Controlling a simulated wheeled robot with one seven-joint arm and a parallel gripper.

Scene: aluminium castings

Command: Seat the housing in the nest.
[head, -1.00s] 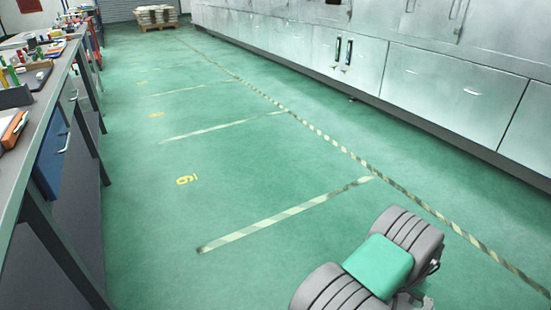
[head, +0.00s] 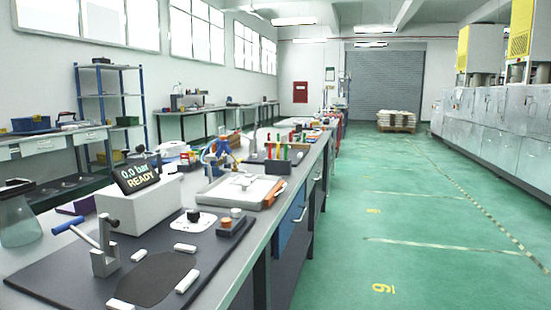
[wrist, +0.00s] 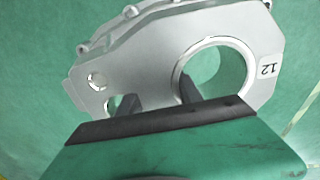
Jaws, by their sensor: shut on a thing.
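The housing (wrist: 150,60) is a silver aluminium casting with a large round bore, smaller holes and a label "12". It fills the upper part of the wrist view, with green floor behind it. My gripper (wrist: 157,98) is shut on the housing, its dark fingers reaching to the casting near the bore. In the head view the nest (head: 152,278) appears as a dark, housing-shaped pad with several white blocks around it, on a dark mat at the near end of the bench. It looks empty. My gripper and the housing are outside the head view.
A lever clamp with a blue handle (head: 100,246) stands beside the nest. Behind it is a white box with a display (head: 138,175) reading "0.0 bar READY". A small block with knobs (head: 235,222) and a tray (head: 240,190) lie further along the bench (head: 262,222).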

